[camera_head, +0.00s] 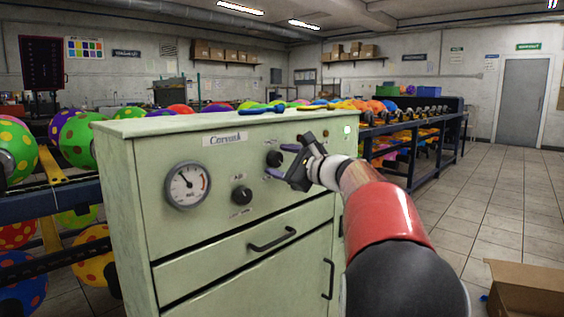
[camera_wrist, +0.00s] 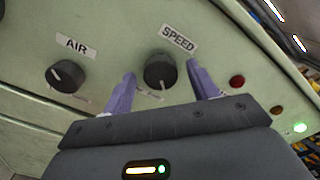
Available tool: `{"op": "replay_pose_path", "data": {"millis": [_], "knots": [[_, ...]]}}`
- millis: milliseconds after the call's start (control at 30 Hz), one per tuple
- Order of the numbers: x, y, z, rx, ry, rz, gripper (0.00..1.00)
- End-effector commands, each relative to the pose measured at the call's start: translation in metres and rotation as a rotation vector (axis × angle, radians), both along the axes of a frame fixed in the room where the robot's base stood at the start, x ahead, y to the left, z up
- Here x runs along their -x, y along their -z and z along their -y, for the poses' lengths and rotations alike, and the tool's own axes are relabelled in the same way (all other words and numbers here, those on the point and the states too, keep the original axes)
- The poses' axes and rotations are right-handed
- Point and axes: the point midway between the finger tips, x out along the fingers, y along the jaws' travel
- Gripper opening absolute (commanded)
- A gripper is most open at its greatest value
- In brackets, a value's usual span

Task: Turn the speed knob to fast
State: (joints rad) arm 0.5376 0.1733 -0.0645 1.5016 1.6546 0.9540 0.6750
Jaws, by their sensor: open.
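The speed knob (camera_wrist: 160,70) is a black round dial under a SPEED label on the pale green cabinet front. In the head view the knob (camera_head: 274,158) shows just left of my gripper (camera_head: 282,162). My gripper (camera_wrist: 161,88) is open, with one purple finger on each side of the knob in the wrist view. The fingers look apart from the knob; I cannot tell how deep they reach. The knob's pointer and its scale text are partly hidden or too small to read.
The AIR knob (camera_wrist: 66,76) sits left of the speed knob. A red button (camera_wrist: 237,82) and a lit green lamp (camera_wrist: 300,127) are to the right. The cabinet (camera_head: 220,215) also carries a pressure gauge (camera_head: 187,185) and a drawer handle (camera_head: 272,239).

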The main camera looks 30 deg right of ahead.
Motion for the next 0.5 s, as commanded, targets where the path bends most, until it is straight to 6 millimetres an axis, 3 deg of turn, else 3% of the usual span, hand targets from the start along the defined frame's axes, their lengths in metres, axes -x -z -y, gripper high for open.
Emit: {"op": "replay_pose_path", "data": {"millis": [167,500], "knots": [[0.006,0.000,0.002,0.001,0.001,0.002,0.59],[0.057,0.001,0.022,0.001,0.004,0.000,0.59]]}}
